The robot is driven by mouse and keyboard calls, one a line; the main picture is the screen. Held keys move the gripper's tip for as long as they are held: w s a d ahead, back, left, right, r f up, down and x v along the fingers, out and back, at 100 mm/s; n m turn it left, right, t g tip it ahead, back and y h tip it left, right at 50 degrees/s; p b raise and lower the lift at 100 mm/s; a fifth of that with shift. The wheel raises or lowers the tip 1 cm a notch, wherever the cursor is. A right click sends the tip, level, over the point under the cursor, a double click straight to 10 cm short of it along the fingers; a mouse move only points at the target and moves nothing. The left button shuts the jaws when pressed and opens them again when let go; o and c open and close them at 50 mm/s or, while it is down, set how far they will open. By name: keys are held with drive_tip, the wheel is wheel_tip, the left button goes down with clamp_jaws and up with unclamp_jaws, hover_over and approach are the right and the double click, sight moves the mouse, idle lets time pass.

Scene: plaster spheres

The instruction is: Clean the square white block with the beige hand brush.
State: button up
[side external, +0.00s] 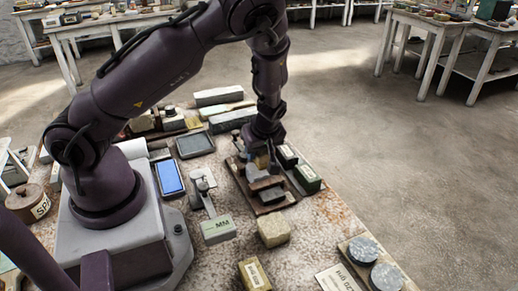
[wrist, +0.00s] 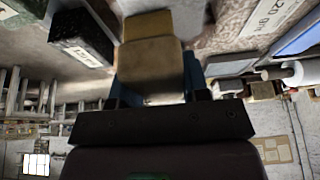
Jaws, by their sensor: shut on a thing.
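My gripper (side external: 262,156) points down over a brown wooden tray (side external: 236,172) in the side view. It is shut on a beige, brush-like piece (wrist: 150,68), which I take to be the beige hand brush. In the wrist view this piece sits between the two fingers, with a yellowish-tan part (wrist: 148,27) beyond it. A pale, squarish block (side external: 273,232) stands on the table in front of the tray, apart from the gripper. I cannot tell for sure whether it is the square white block. The gripper hides what is directly under the brush.
Small grey blocks (side external: 271,195) lie on the tray by the gripper. Dark green labelled boxes (side external: 307,178) stand at its right. A green-grey block marked MM (side external: 217,229), a blue-screened device (side external: 170,177) and grey discs (side external: 363,249) lie around.

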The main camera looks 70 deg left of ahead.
sight(266, 157)
drive_tip(key=shift+d, duration=2.1)
drive_tip(key=shift+a, duration=0.1)
drive_tip(key=shift+a, duration=2.1)
drive_tip(key=shift+d, duration=2.2)
drive_tip(key=shift+a+r, duration=0.1)
